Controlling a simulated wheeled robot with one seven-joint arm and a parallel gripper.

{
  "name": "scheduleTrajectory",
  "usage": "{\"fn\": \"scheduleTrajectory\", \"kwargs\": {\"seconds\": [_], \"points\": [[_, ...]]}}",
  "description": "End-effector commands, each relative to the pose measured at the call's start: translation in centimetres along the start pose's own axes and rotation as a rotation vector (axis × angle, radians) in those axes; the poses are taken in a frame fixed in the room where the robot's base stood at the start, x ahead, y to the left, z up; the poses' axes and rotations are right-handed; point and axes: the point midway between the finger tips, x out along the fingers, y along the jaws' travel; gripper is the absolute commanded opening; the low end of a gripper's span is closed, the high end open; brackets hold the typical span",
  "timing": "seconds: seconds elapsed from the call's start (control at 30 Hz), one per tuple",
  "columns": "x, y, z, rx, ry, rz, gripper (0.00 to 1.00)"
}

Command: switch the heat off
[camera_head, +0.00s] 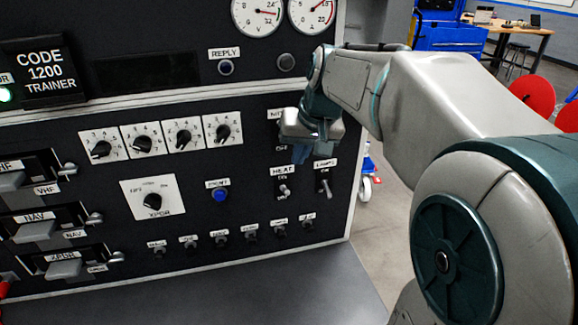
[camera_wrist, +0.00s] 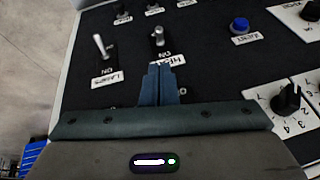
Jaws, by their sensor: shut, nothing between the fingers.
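The HEAT switch (camera_head: 283,190) is a small metal toggle on the black panel, below its white HEAT label (camera_head: 284,170). In the wrist view the toggle (camera_wrist: 158,38) lies just beyond the fingertips, with an ON mark between it and the label. I cannot tell its on or off position for sure. My gripper (camera_head: 300,155) is shut and empty in front of the panel, just above the HEAT label. In the wrist view its fingertips (camera_wrist: 160,68) overlap part of that label. Contact with the panel cannot be told.
The LAMPS toggle (camera_head: 325,187) stands close beside HEAT, to its right in the head view. A blue button (camera_head: 220,194) lies to the left. A row of small knobs (camera_head: 220,241) runs below, and rotary dials (camera_head: 183,138) sit upper left. Open floor lies right of the panel.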

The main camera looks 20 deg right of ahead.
Motion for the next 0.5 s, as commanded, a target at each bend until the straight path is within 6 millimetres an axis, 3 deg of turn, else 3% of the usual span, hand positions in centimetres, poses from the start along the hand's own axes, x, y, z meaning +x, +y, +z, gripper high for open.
{"fn": "scheduleTrajectory", "kwargs": {"seconds": [0.5], "points": [[8.3,-0.1,0.1,0.0,-0.006,0.0,0.0]]}}
